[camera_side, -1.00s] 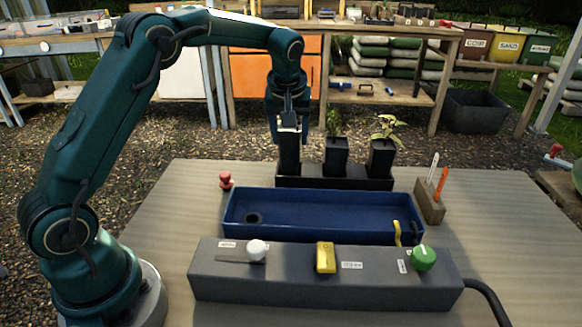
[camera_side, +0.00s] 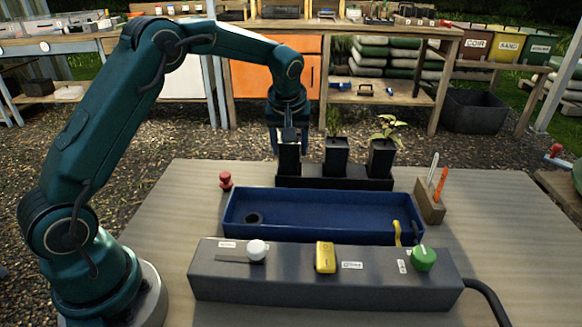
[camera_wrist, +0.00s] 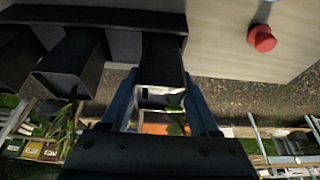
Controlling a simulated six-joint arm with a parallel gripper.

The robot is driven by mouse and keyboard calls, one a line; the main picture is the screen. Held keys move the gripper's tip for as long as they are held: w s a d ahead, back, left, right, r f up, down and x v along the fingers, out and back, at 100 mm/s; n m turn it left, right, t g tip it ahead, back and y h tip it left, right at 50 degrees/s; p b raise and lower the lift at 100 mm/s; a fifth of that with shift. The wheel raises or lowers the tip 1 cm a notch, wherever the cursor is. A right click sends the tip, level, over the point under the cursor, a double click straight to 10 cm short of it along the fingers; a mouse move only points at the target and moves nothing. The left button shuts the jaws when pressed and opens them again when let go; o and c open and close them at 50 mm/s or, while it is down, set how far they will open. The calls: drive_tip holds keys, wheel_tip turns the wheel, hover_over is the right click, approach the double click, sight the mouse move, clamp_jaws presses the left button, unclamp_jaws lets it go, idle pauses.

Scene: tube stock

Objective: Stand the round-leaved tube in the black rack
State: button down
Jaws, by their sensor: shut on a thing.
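The black rack (camera_side: 350,184) stands at the back of the table and also shows in the wrist view (camera_wrist: 110,14). My gripper (camera_side: 288,138) is at its left end, shut on a black square tube (camera_side: 290,160). This tube is upright, with its lower end at the rack's left place. In the wrist view my gripper's fingers (camera_wrist: 163,98) lie on both sides of the held tube (camera_wrist: 163,60). Its plant is mostly hidden; a little green shows, so its leaf shape is unclear. A middle tube (camera_side: 336,157) has fine leaves; a right tube (camera_side: 381,159) has broad, pale leaves.
A blue tray (camera_side: 320,216) lies in front of the rack, with a grey control box (camera_side: 290,275) nearer. A red knob (camera_side: 225,180) stands left of the rack. A wooden block (camera_side: 428,205) with labels stands to the right.

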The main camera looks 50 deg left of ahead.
drive_tip(key=shift+f, duration=0.25)
idle(0.4)
drive_tip(key=shift+c, duration=0.3)
unclamp_jaws()
drive_tip(key=shift+v, duration=2.6)
